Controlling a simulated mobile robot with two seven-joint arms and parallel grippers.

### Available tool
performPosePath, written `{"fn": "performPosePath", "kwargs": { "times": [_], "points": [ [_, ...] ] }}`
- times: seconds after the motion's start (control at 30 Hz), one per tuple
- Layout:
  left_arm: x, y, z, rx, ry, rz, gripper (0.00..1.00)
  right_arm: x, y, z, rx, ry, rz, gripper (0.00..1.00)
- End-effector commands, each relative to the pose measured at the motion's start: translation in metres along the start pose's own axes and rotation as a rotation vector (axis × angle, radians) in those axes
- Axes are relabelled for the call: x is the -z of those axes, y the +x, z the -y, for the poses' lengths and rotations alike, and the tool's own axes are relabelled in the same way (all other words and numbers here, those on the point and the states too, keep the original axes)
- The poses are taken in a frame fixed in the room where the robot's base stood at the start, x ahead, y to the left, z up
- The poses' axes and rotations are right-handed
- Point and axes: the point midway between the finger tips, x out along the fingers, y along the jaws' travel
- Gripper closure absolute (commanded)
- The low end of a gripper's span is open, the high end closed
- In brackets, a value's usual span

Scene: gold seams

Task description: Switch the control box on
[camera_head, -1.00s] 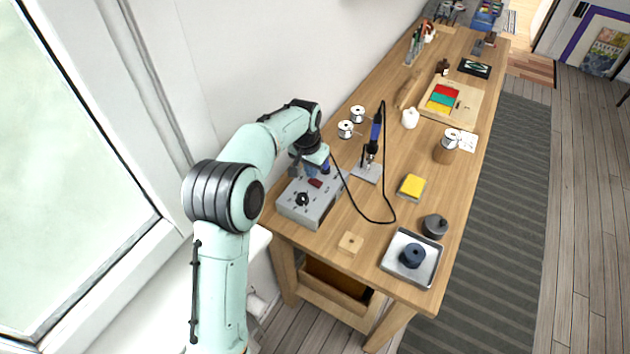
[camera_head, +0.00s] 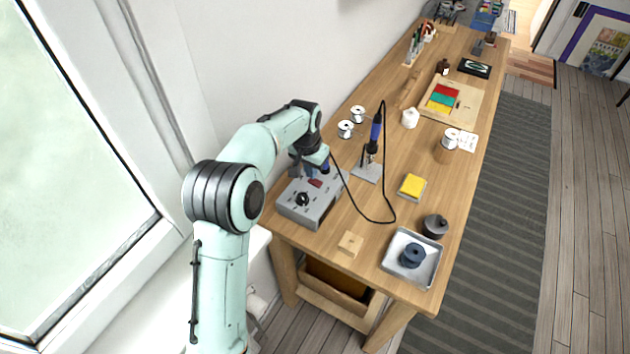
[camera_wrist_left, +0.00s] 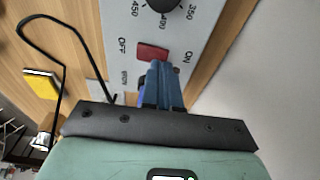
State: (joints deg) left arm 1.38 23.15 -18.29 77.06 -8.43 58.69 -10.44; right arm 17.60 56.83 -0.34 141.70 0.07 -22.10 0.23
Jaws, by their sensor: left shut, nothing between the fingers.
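The grey control box (camera_head: 318,207) sits at the near left end of the bench. It has a black dial (camera_head: 302,199) and a red rocker switch (camera_head: 315,183) on its top. In the left wrist view the red switch (camera_wrist_left: 152,52) lies between the OFF and ON labels. My left gripper (camera_wrist_left: 160,70) is shut and empty, its blue fingertips right at the switch's edge on the ON side. I cannot tell whether they touch it. In the head view my left gripper (camera_head: 324,168) is over the box's far part, partly hidden by the wrist. My right gripper is not in view.
A soldering iron (camera_head: 376,133) stands in its holder behind the box, its black cable looping over the bench. A yellow sponge (camera_head: 412,186), a wooden block (camera_head: 350,244) and a metal tray (camera_head: 425,270) lie to the right. A wall stands close on the left.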

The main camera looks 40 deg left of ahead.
Motion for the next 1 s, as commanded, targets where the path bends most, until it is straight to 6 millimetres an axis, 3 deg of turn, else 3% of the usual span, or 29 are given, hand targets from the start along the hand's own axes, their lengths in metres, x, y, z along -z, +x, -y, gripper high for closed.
{"fn": "performPosePath", "kwargs": {
  "times": [1.0],
  "points": [
    [-0.003, 0.016, 0.000, 0.000, 0.000, 0.000, 1.00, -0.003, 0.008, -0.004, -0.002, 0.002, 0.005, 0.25]
  ]
}}
